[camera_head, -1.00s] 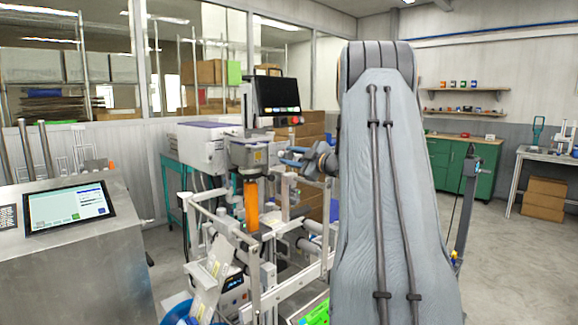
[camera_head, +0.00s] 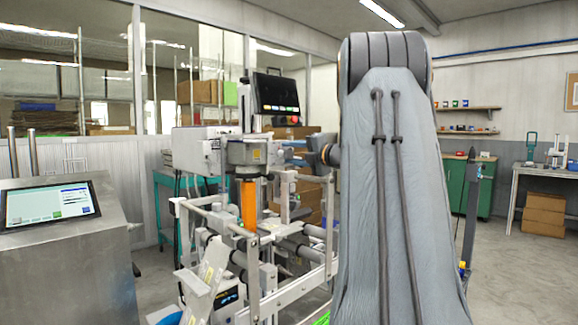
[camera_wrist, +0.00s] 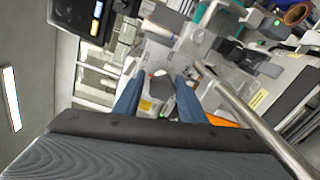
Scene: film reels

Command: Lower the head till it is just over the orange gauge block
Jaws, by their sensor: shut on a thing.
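The head (camera_head: 246,153) is a grey block with a yellowish label on the machine's upright post. The orange gauge block (camera_head: 248,205) stands upright below it. The head's underside is close above the block's top, but I cannot tell the exact gap. A bit of orange, likely the gauge block (camera_wrist: 222,121), shows in the wrist view. My gripper (camera_head: 297,153) is at the right of the head, with blue fingers. In the wrist view, my gripper (camera_wrist: 160,98) is shut on a dark knob (camera_wrist: 160,85) between its fingers. My arm hides what lies behind it.
A dark display (camera_head: 277,93) sits above the head. Metal rails and rollers (camera_head: 290,255) surround the gauge block. A steel console (camera_head: 70,255) with a screen stands at left. A workbench (camera_head: 545,178) and cartons (camera_head: 543,213) are at right, with free floor before them.

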